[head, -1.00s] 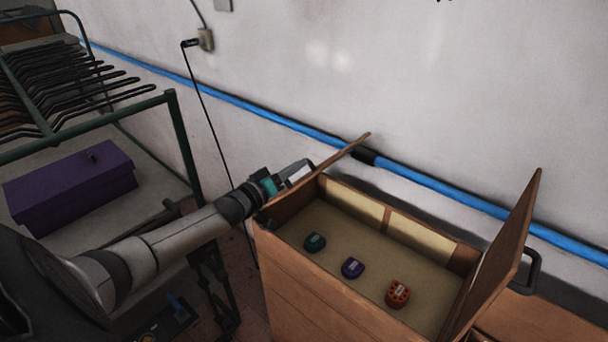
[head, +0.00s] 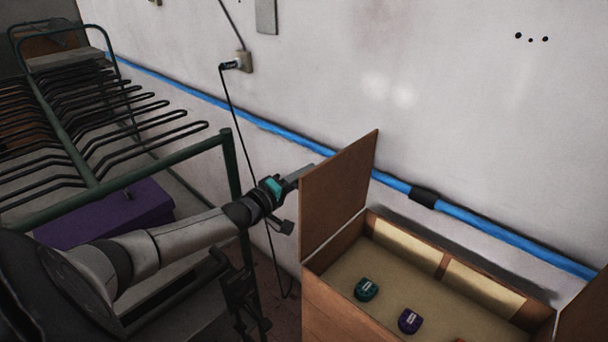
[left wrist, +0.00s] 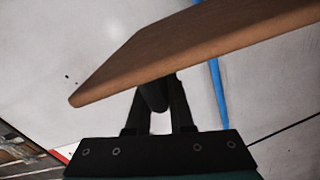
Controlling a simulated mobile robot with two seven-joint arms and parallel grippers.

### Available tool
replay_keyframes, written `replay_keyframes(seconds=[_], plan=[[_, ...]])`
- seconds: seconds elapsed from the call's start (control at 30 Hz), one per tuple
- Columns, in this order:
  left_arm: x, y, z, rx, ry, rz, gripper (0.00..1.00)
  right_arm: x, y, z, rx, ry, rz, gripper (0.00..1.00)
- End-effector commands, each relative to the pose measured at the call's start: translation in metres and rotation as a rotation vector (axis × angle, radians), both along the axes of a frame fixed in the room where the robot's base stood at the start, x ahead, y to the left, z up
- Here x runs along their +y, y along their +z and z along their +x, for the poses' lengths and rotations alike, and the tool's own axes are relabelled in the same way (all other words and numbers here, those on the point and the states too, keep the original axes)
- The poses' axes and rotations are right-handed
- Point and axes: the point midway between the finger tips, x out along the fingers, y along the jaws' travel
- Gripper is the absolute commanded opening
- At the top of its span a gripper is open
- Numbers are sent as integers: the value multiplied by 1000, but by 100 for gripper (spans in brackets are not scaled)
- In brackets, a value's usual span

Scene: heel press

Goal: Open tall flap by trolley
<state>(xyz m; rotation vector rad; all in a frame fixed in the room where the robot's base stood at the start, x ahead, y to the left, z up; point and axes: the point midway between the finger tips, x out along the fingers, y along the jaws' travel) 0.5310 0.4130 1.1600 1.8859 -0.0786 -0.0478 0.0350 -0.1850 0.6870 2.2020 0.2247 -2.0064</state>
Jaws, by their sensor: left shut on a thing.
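The tall flap (head: 342,190) is a plain brown panel on the left end of the wooden box, on the trolley side. In the head view it stands up steeply from the box's end rim, its broad face showing. My left gripper (head: 300,172) is at the flap's left side, its fingertips partly hidden by the panel. In the left wrist view the flap (left wrist: 205,45) crosses above the fingers, and my left gripper (left wrist: 156,98) is shut on a dark rounded piece, seemingly the flap's handle. The trolley (head: 150,175) is the green-framed rack at left. My right gripper is not in view.
The box floor (head: 385,265) holds a teal (head: 367,288) and a purple (head: 410,320) rounded piece. Another flap (head: 585,315) stands at the right edge. A black cable (head: 250,150) hangs from the wall behind my arm. A blue pipe (head: 480,219) runs along the wall.

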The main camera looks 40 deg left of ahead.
Motion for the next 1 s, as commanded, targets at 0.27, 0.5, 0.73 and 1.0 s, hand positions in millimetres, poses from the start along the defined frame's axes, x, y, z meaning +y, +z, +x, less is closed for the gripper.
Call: replay_keyframes(seconds=[0.27, 0.5, 0.73, 1.0], plan=[[0, -4, -1, 5, 0, 4, 0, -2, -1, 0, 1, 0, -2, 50], [-1, -6, -1, 7, 0, 5, 0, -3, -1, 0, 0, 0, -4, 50], [-1, -5, -1, 7, 0, 4, 41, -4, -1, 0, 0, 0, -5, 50], [0, -3, -1, 4, 0, 3, 47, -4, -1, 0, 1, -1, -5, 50]])
